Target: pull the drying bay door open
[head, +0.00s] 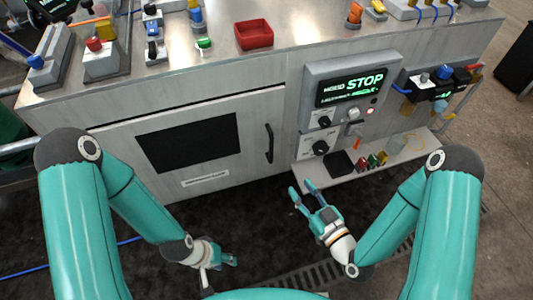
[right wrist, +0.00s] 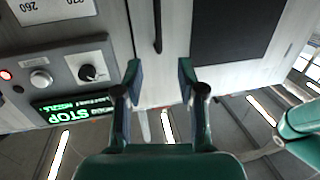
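The drying bay door (head: 120,148) is a pale grey panel with a dark window (head: 188,141) in the cabinet front. It looks shut. Its black upright handle (head: 269,143) is near the door's right edge. My right gripper (head: 302,189) is open and empty, below and right of the handle, apart from it. In the right wrist view the handle (right wrist: 157,26) lies beyond the gap between the open fingers (right wrist: 160,77). My left gripper (head: 232,260) hangs low in front of the door, clear of it; its finger gap cannot be made out.
A control panel (head: 352,90) reading STOP, with knobs, is right of the door. Below it a shelf (head: 330,177) juts out, holding a black pad (head: 339,163) and small coloured items. A red tray (head: 254,35) is on the countertop. The dark floor before the door is clear.

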